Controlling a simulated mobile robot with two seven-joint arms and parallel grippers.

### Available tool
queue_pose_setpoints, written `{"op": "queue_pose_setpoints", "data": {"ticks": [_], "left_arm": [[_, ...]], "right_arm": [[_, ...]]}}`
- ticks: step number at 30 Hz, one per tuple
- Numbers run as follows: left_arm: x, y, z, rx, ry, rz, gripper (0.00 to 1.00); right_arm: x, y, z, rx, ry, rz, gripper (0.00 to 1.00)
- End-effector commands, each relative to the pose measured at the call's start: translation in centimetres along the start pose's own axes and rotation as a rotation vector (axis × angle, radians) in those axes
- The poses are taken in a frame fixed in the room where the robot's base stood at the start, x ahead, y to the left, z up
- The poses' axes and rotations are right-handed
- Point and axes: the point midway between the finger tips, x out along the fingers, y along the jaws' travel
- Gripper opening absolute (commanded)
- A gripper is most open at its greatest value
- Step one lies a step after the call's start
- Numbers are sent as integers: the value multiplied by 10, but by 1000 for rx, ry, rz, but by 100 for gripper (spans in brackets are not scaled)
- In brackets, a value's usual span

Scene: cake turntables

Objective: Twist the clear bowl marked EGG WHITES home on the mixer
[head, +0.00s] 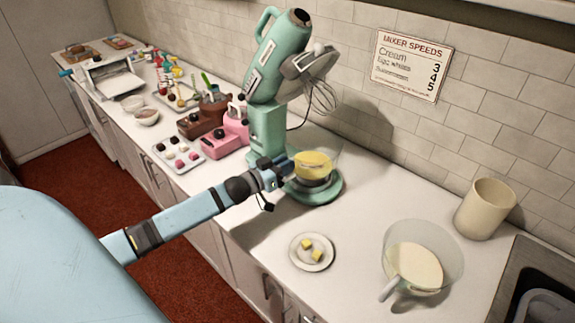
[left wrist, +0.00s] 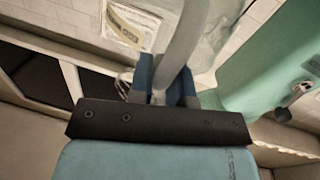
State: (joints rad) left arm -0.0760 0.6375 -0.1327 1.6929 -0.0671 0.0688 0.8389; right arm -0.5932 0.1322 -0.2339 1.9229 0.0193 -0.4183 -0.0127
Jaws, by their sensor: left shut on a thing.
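The teal mixer (head: 268,128) stands against the tiled wall with its head tilted up and its whisk (head: 322,97) raised. A clear bowl with yellow contents (head: 314,164) sits upright on the mixer's base (head: 325,193). No EGG WHITES mark is legible on it, and I cannot tell whether it is locked. My left gripper (head: 284,172) is at the bowl's left side. In the left wrist view, the fingers (left wrist: 174,92) are shut on a clear grey handle (left wrist: 184,42), which appears to be the bowl's. My right gripper is not in view.
A second clear bowl with cream contents (head: 415,266) stands at the front right. A small plate (head: 312,264) with yellow cubes lies left of it. A beige canister (head: 485,209) stands by the sink (head: 545,285). Pink and brown appliances (head: 226,137) stand left of the mixer.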

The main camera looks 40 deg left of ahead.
Motion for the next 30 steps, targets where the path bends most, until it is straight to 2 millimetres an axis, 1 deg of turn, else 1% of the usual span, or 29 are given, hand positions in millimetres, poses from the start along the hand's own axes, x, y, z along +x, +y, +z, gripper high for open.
{"op": "queue_pose_setpoints", "data": {"ticks": [1,14,22,28,29,30], "left_arm": [[0,-1,-3,3,-4,18,0],[-1,-4,-4,0,-6,46,0],[-1,-12,-6,4,-15,108,0],[-1,-13,-6,2,-14,112,0],[-1,-13,-6,2,-14,112,23],[-1,-13,-6,2,-14,112,32]], "right_arm": [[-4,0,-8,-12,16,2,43],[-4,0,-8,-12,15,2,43],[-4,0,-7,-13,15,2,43],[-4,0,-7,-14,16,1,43],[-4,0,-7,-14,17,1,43],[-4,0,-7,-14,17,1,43]]}}
